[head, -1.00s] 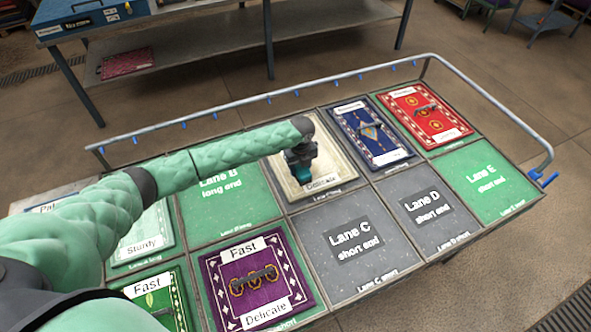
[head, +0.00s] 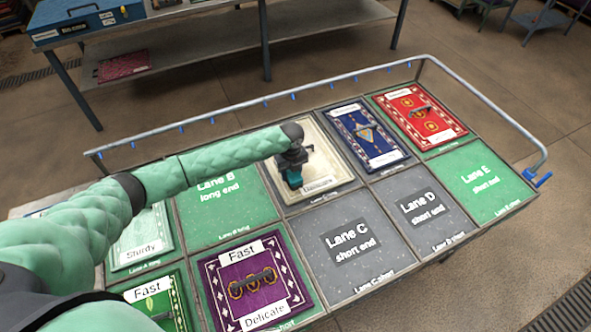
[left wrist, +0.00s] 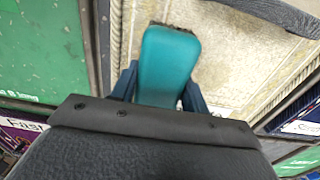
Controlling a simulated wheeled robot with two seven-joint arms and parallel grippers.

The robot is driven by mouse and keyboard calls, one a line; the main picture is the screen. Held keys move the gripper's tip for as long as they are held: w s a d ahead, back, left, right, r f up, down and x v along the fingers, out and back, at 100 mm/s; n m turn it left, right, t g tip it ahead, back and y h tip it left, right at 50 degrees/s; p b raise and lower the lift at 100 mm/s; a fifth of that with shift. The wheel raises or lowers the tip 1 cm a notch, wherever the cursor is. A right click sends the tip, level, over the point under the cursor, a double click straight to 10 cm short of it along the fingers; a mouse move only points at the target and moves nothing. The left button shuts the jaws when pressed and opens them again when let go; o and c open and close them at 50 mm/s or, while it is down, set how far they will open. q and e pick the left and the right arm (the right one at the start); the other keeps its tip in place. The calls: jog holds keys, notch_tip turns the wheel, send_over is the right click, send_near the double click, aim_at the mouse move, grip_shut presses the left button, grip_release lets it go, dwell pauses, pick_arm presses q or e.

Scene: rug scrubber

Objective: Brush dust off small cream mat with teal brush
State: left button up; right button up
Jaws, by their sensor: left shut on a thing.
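The small cream mat (head: 333,160) lies in the long end of the middle lane, with a label at its near edge. It also fills much of the left wrist view (left wrist: 235,80). My left gripper (head: 292,172) is shut on the teal brush (left wrist: 168,62), over the left part of the mat. The brush's dark bristle end points away from the gripper in the left wrist view. I cannot tell whether the bristles touch the mat. My arm and gripper hide part of the mat. No distinct dust shows. My right gripper is not in view.
A blue patterned mat (head: 368,136) and a red mat (head: 420,116) lie to the right. A purple mat (head: 252,280) lies nearer. A metal rail (head: 270,98) runs along the table's far edge. The grey Lane C short end (head: 385,270) is clear.

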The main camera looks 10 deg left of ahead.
pick_arm(q)
jog(key=shift+s+a, duration=0.6)
jog(key=shift+a, duration=0.3)
jog(key=shift+r, duration=3)
jog(key=shift+f, duration=0.1)
